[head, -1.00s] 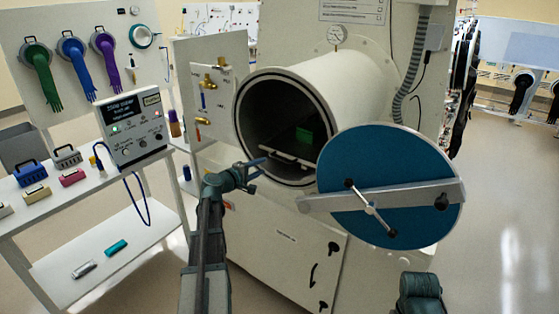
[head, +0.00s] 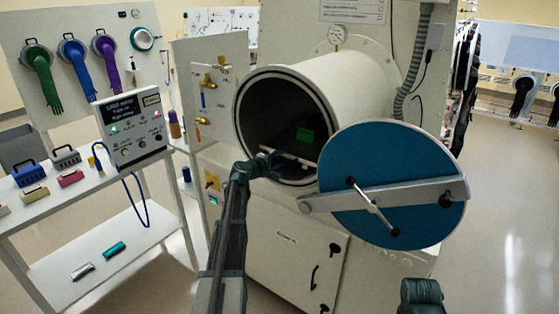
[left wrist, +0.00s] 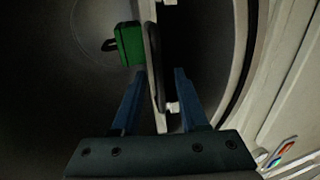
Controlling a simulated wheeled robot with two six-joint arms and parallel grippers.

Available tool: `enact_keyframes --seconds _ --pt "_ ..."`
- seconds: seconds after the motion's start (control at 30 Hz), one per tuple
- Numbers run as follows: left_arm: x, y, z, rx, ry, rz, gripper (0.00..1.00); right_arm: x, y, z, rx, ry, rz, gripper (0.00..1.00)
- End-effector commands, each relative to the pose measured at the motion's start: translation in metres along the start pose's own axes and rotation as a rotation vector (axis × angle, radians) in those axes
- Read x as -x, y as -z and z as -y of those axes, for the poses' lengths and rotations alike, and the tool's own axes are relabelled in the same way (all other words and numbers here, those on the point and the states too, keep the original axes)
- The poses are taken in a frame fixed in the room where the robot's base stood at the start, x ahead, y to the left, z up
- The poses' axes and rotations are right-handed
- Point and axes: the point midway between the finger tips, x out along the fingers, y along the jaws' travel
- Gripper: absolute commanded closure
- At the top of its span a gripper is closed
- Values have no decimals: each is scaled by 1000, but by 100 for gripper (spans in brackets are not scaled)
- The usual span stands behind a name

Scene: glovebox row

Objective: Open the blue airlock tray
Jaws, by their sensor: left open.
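The round airlock chamber (head: 360,85) stands open, with its blue door (head: 385,150) swung to the right of the mouth. Inside, a tray with a pale front edge (head: 310,161) carries a green box (head: 305,134). In the left wrist view the tray's pale front (left wrist: 153,50) runs upright, with a dark handle bar (left wrist: 158,70) along it. My left gripper (head: 275,160) is at the chamber mouth. Its blue fingers (left wrist: 160,72) are open, one on each side of the handle bar; contact cannot be told.
The chamber rim (left wrist: 240,60) curves close to the right of my left gripper. The door's grey arm (head: 400,195) and spoked handle (head: 370,207) jut out at the right. A bench (head: 60,205) with a control box (head: 132,130) stands left. Floor at far right is clear.

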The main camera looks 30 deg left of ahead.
Motion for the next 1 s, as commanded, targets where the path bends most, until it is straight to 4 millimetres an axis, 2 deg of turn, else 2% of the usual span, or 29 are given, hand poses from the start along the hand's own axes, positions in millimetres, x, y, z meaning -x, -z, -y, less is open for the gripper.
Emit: enact_keyframes --seconds 0.1,0.3,0.37,1.0 --pt "0 0 0 0 0 0 56 0 0 0 0 0 0 50" --pt "0 0 0 0 0 1 92 0 0 0 0 0 0 50" --pt "0 0 0 0 0 1 100 0 0 0 0 0 0 50" --pt "0 0 0 0 1 1 100 0 0 0 0 0 0 50"
